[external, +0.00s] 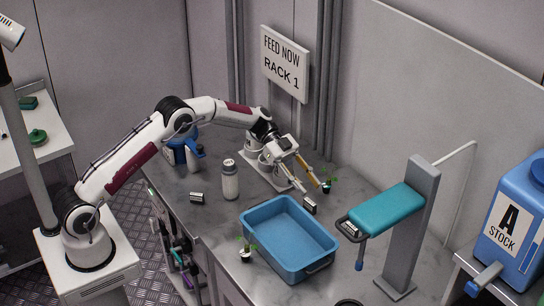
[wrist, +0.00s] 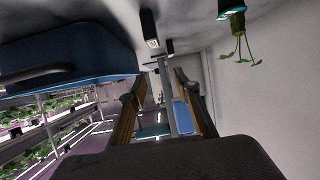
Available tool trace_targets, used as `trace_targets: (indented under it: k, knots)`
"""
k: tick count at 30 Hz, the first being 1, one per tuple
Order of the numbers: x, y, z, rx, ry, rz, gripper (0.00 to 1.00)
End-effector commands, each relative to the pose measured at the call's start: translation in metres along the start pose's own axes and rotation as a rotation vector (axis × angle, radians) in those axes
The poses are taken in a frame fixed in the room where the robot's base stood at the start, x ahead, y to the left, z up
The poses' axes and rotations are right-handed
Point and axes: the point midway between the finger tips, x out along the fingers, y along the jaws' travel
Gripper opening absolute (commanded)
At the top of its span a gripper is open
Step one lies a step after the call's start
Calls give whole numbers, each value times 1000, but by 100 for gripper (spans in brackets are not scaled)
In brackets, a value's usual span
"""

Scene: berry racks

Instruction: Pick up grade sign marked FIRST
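Several small dark sign blocks with white faces are in view, and their lettering is too small to read. One sign block (external: 309,205) stands on the bench between the blue tray and a small plant. A block that looks like the same one (wrist: 151,33) shows at the top of the wrist view. Another sign block (external: 197,197) lies on the bench left of the white bottle. A third label block (external: 349,227) sits at the end of the teal pad. My gripper (external: 310,188) is open and empty, its fingertips (wrist: 158,76) just above and behind the block by the tray.
The blue tray (external: 250,222) stands close in front of the block and is empty. A potted plant (external: 327,187) is close beside my gripper; another plant (external: 246,252) is at the tray's front. The white bottle (external: 230,182) and teal pad (external: 388,208) stand on either side.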

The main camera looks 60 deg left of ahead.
Motion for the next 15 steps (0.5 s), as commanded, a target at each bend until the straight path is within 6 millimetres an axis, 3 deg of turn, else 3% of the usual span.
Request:
trace_targets:
  k: [6, 15]
  knots:
    - [7, 0, 17, -1, 0, 0, 32]
    - [8, 0, 19, 0, 0, -1, 32]
